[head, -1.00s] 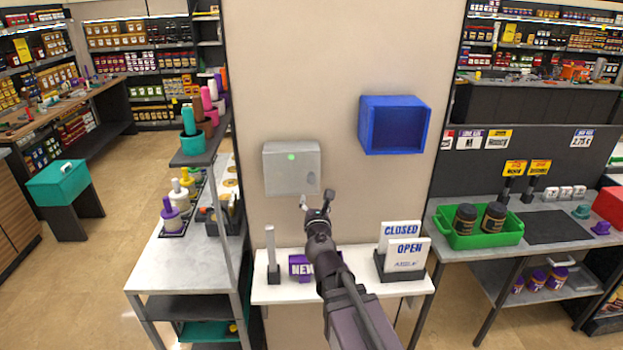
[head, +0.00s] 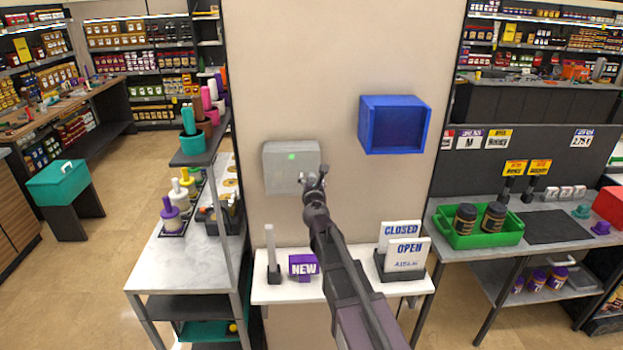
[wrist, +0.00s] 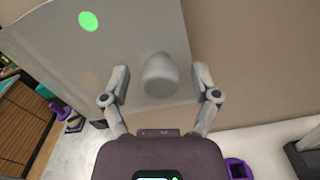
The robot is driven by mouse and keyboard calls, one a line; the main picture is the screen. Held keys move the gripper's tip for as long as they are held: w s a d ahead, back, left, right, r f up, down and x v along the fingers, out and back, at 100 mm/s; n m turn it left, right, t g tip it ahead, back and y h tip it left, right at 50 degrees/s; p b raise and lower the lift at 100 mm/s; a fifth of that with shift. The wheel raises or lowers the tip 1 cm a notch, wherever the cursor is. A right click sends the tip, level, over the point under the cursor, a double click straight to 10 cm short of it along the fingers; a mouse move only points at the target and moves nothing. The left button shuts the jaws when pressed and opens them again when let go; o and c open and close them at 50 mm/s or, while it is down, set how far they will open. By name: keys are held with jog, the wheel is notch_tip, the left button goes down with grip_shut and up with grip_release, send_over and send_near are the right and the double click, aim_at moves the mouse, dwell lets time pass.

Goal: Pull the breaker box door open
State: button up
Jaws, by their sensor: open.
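The breaker box (head: 288,160) is a grey box on the beige wall pillar, left of the blue box, with a green mark on its front. Its door looks shut in the head view. In the wrist view the door (wrist: 60,50) fills the upper left, and a rounded grey knob (wrist: 160,76) stands out near its lower right. My gripper (head: 314,179) is at the box's lower right corner. In the wrist view my gripper (wrist: 161,88) is open, with one finger on each side of the knob and gaps visible on both sides.
An open blue box (head: 394,125) hangs on the wall to the right. A metal shelf post (head: 222,215) stands to the left.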

jog(key=shift+w, duration=0.35)
grip_shut()
jog(key=shift+s+d+h, duration=0.15)
jog(key=shift+s+h, duration=0.05)
jog(key=shift+h, duration=0.1)
